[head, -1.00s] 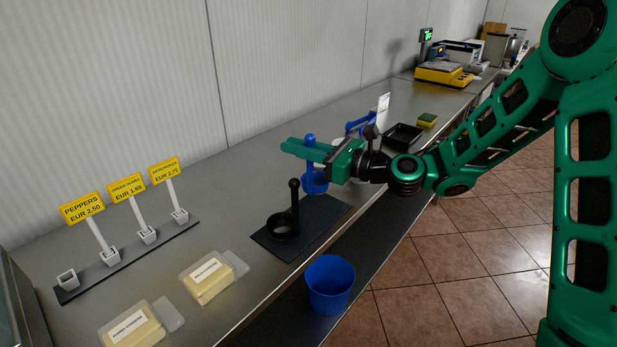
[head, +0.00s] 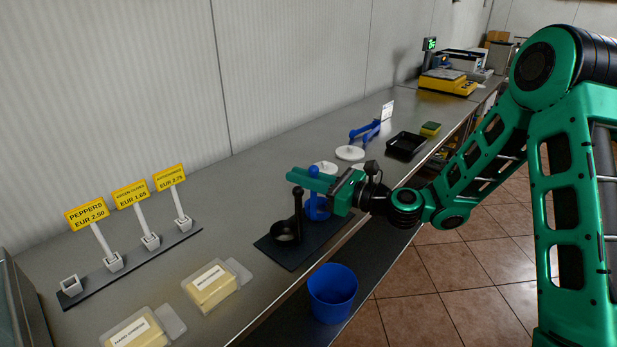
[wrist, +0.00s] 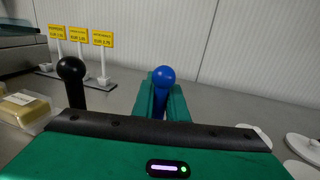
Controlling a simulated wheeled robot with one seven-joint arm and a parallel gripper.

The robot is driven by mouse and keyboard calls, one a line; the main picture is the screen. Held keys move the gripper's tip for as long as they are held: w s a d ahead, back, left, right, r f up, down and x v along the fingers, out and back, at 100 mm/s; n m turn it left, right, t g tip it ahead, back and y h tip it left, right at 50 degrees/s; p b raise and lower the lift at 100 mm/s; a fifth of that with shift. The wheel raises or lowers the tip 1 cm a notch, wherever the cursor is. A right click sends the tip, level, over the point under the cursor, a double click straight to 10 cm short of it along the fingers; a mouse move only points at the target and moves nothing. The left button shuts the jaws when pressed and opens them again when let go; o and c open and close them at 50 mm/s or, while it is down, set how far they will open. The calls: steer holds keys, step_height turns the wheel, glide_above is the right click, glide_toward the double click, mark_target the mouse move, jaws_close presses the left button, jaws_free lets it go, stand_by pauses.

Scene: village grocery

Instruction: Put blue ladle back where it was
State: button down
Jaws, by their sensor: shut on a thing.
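The blue ladle (head: 317,209) is upright, with its round knob (wrist: 164,74) above my gripper's fingers in the wrist view. My gripper (head: 312,181) is shut on the ladle's handle, and its bowl hangs low over the right part of a dark mat (head: 278,252). I cannot tell whether the bowl touches the mat. The black ladle (head: 287,231) stands upright on the mat, just left of the blue one; its knob also shows in the wrist view (wrist: 70,68).
A blue bin (head: 332,292) is at the counter's front edge. White lids (head: 350,153), a blue tool (head: 365,132), a black tray (head: 405,146) and a sponge (head: 430,129) lie behind. Price signs (head: 130,200) and cheese tubs (head: 213,288) are at left.

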steer(key=c, duration=1.8)
jaws_free()
steer(key=shift+o, duration=0.2)
steer(key=v, duration=1.2)
steer(key=shift+r, duration=0.25)
steer(key=shift+s, duration=0.1)
